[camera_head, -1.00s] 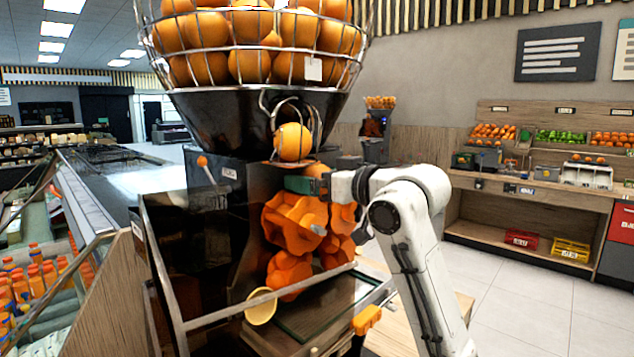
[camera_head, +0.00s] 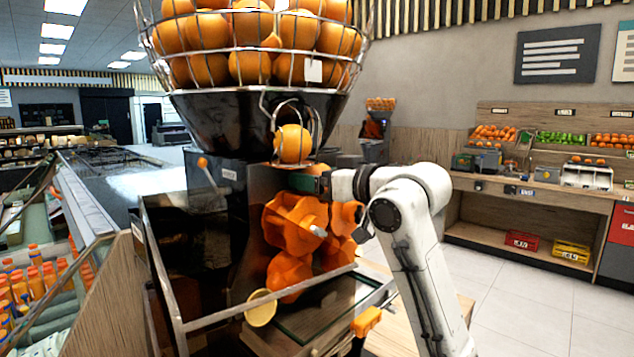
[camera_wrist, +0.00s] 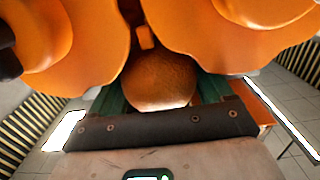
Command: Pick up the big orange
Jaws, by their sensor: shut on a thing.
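An orange (camera_wrist: 160,82) sits between the green fingers of my gripper (camera_wrist: 160,90) in the wrist view, and the gripper is shut on it. In the head view, my gripper (camera_head: 305,183) is in front of the juicer (camera_head: 225,125), just above the orange squeezing drums (camera_head: 295,222). The top of the held orange (camera_head: 316,169) shows just behind the gripper. Another orange (camera_head: 292,144) rests in the wire chute just above. Whether the held orange is the big one, I cannot tell.
A wire basket (camera_head: 250,47) full of oranges tops the juicer. The drums hang close over the gripper in the wrist view (camera_wrist: 65,45). A clear-walled guard (camera_head: 190,290) stands below and left. Open floor (camera_head: 540,300) lies to the right, before a wooden produce stand (camera_head: 530,190).

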